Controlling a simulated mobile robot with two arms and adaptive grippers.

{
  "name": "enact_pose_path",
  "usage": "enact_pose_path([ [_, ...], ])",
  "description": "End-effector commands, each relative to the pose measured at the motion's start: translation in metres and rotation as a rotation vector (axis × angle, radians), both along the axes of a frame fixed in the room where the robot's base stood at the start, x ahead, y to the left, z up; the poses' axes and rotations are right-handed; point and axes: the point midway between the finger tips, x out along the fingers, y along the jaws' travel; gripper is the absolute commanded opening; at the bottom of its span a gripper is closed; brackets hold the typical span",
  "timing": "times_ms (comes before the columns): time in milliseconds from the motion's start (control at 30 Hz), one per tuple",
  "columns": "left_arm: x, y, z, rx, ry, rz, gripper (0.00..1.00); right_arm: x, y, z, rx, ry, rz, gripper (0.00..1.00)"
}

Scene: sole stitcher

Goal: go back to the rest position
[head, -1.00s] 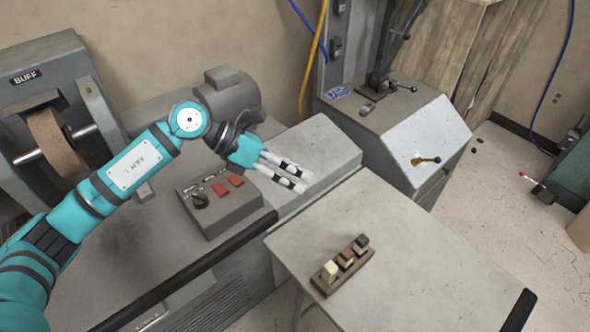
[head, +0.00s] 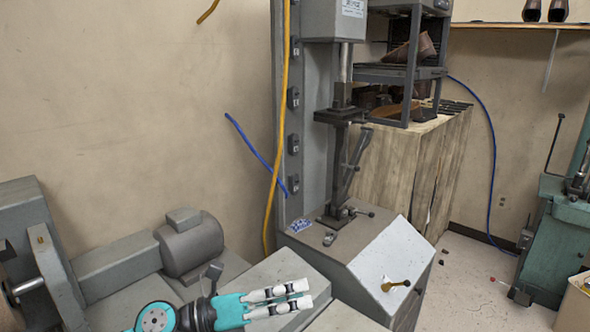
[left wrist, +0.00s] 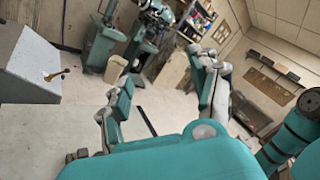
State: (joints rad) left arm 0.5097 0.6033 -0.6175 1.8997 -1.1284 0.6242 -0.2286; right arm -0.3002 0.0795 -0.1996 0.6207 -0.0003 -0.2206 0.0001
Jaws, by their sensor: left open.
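My left gripper (head: 305,297) is at the bottom of the head view, over the grey machine top (head: 275,267). Its two pale fingers with black bands point right and it is open. In the left wrist view the open left gripper (left wrist: 162,62) shows its fingers well apart, with nothing between them. My right gripper is in neither current view.
A grey stitching machine (head: 352,255) with a brass lever (head: 395,285) stands right of the gripper. A grey motor (head: 190,245) is to the left. A yellow cable (head: 279,130) hangs behind. Floor (head: 470,290) shows at the right.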

Motion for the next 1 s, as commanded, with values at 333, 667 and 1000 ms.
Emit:
enact_pose_path([
  [333, 0.037, 0.104, -0.006, -0.903, 0.714, 0.631, 0.62, 0.000, 0.000, 0.000, 0.000, 0.000, 0.000, 0.54],
  [667, -0.056, 0.199, -0.190, -1.292, 1.536, 1.352, 0.62, 0.000, 0.000, 0.000, 0.000, 0.000, 0.000, 0.54],
  [1000, -0.184, 0.202, -0.267, -1.274, 2.000, 1.779, 0.62, 0.000, 0.000, 0.000, 0.000, 0.000, 0.000, 0.54],
])
